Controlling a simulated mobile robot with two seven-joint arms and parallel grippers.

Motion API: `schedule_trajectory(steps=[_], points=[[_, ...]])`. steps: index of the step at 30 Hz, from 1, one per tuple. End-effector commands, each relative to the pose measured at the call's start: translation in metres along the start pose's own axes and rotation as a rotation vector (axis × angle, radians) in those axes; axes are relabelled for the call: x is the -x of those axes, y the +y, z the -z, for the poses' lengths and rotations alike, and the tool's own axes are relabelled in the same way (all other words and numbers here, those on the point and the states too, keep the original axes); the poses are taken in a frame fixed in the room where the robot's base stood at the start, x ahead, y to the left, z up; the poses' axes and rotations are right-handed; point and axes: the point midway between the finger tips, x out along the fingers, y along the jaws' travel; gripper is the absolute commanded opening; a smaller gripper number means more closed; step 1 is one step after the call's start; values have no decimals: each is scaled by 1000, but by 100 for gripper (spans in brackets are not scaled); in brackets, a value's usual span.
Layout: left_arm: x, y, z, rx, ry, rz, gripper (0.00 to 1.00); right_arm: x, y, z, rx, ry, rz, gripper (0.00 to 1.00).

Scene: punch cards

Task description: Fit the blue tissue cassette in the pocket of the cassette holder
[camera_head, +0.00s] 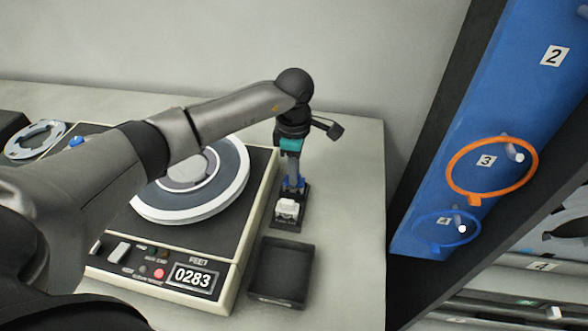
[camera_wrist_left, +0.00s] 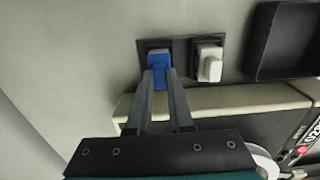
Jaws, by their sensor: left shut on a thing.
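The blue tissue cassette (camera_wrist_left: 158,64) is between the fingertips of my left gripper (camera_wrist_left: 161,76), which is shut on it. In the head view the cassette (camera_head: 301,183) is a small blue patch below the gripper (camera_head: 292,181). The black cassette holder (camera_wrist_left: 180,43) has a white cassette (camera_wrist_left: 209,63) standing in its right pocket in the wrist view. The blue cassette is at the other pocket of the holder (camera_head: 287,224); I cannot tell whether it is above the pocket or in it. My fingers hide its near part. My right gripper is not in view.
An empty black tray (camera_head: 282,297) lies just in front of the holder. The reel machine (camera_head: 109,235) with a 0283 counter stands to the left. A blue board (camera_head: 476,120) with orange and blue rings is at the right. The table behind the holder is clear.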

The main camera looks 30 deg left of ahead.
Motion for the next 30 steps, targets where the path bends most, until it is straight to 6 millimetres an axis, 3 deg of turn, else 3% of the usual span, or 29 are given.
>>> schedule_trajectory(steps=[10,11,19,24,28,30], points=[[-10,0,0,1,1,-1,0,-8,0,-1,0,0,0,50],[-8,0,0,1,0,-1,22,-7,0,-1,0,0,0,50],[-8,0,0,1,1,0,53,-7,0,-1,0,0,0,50],[-8,0,0,1,1,0,54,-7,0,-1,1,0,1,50],[-8,0,0,0,1,0,42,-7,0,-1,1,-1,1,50],[-8,0,0,0,1,0,42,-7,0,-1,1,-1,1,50]])
